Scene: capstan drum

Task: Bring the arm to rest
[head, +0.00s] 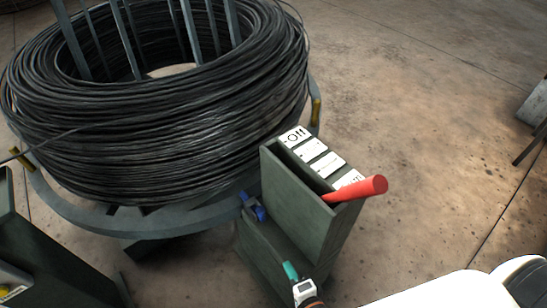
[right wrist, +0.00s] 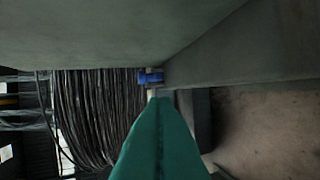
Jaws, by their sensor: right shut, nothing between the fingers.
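My right gripper (head: 291,272) shows at the bottom of the head view, low beside the green control box (head: 318,225). Its teal fingers are together and empty. In the right wrist view the teal fingers (right wrist: 157,125) point forward beneath a grey-green surface, with nothing between them. A red lever (head: 360,188) sticks out of the slot on top of the box, at the end away from the "Off" label (head: 295,136). The gripper is apart from the lever. My left gripper is in neither view.
A large coil of black wire (head: 170,110) sits on a grey drum stand (head: 150,227) at the left. A blue part (head: 253,207) is beside the box; it also shows in the right wrist view (right wrist: 151,77). The concrete floor (head: 420,120) to the right is mostly clear.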

